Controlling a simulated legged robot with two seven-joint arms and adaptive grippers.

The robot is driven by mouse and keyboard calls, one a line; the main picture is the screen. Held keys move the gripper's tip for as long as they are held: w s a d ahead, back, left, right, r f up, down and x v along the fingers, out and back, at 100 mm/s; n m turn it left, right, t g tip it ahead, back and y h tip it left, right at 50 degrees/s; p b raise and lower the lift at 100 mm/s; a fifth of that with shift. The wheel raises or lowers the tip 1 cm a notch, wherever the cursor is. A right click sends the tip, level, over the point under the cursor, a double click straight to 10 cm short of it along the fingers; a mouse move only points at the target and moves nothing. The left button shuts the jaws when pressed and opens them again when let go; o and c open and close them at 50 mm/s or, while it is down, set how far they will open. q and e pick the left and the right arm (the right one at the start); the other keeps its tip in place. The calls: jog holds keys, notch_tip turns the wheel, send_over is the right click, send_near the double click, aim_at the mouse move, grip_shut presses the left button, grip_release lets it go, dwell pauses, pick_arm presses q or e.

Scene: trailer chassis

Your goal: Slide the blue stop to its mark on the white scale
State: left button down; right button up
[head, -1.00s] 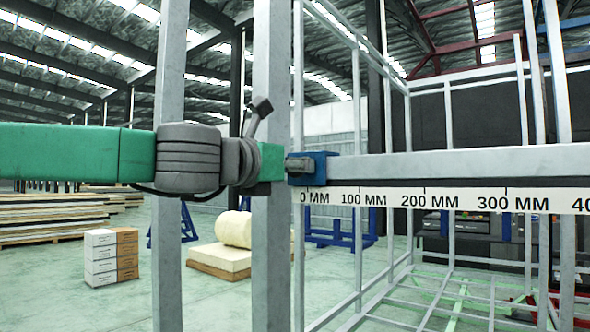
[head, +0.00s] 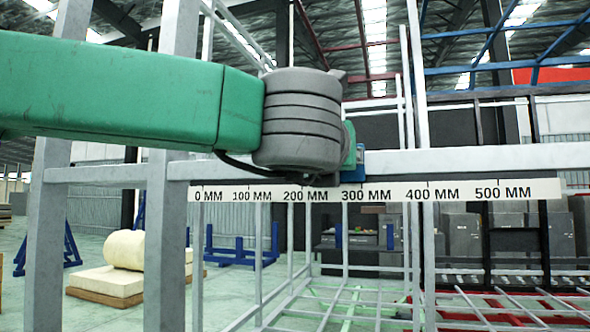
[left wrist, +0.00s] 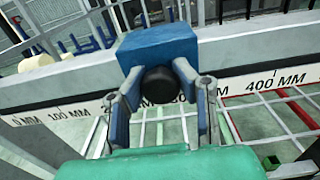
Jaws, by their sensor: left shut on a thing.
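The blue stop (head: 361,163) sits on the grey rail (head: 470,160) above the white scale (head: 522,190), near the 300 MM label. Most of it is hidden behind my left arm in the head view. In the left wrist view the stop (left wrist: 155,45) shows as a blue block with a black round knob (left wrist: 159,86). My left gripper (left wrist: 160,76) is shut on the stop, one finger on each side of the knob. The scale's labels run from 0 MM to 500 MM; I cannot make out a separate target mark. My right gripper is not in view.
Grey upright posts (head: 170,230) stand at the left, in front of the rail. The rail is clear to the right of the stop. The chassis frame (head: 345,305) lies behind and below. A cream roll on a pallet (head: 108,280) is on the floor at left.

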aim_at(361, 163)
pick_arm(q)
jog(key=d, duration=0.1)
jog(key=s+d, duration=0.1)
jog(key=d, duration=0.1)
jog(key=shift+s+d+f, duration=0.2)
jog(key=shift+d+f, duration=0.2)
jog(key=c, duration=1.2)
grip_release()
jog(key=shift+a, duration=0.1)
jog(key=shift+a+r, duration=0.15)
jog(key=shift+r, duration=0.05)
jog(key=shift+a, duration=0.1)
jog(key=v, duration=1.2)
jog(key=shift+w, duration=0.1)
